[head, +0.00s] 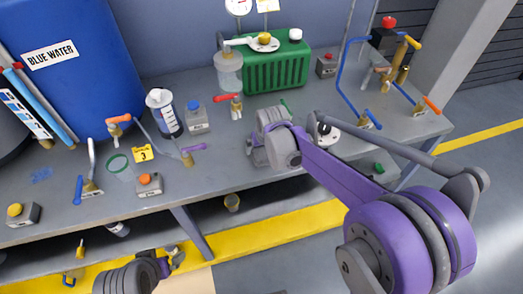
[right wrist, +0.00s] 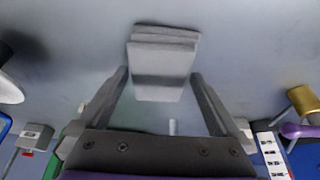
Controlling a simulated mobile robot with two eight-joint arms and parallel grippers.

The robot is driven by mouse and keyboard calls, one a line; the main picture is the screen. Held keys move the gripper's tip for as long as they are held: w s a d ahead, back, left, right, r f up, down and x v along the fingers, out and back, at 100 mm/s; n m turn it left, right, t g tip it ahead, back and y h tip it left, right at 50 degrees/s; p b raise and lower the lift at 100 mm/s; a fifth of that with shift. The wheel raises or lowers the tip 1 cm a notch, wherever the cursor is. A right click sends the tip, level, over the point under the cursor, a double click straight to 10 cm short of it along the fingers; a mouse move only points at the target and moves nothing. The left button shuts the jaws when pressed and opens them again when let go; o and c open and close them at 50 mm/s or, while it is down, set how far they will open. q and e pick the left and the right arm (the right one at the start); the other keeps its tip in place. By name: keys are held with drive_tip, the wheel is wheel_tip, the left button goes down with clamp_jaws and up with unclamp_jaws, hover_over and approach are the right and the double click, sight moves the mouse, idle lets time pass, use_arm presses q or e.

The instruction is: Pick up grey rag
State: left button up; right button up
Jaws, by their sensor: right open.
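The grey rag (right wrist: 165,60) shows in the right wrist view as a folded, layered pale grey pad lying on the grey bench top. My right gripper (right wrist: 160,78) is open, with one finger on each side of the rag's near part. The rag is not held. In the head view my right gripper (head: 260,154) is low over the bench, in front of the green canister, and its arm hides most of the spot, so I cannot make out the rag there. Part of my left arm's end (head: 150,268) shows at the bottom left, and its jaws cannot be made out.
The green canister (head: 275,72) stands behind my right gripper, with a red-handled valve (head: 233,102) to its left. A blue-capped grey box (head: 196,117) and a white bottle (head: 163,112) stand further left. Blue pipework (head: 345,75) is at right. The bench's front edge is close.

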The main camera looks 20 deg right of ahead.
sight(262, 150)
drive_tip(key=c, duration=1.1)
drive_tip(key=shift+r, duration=0.1)
drive_tip(key=shift+c, duration=0.2)
wheel_tip(262, 150, up, 10)
drive_tip(key=shift+p, duration=0.45)
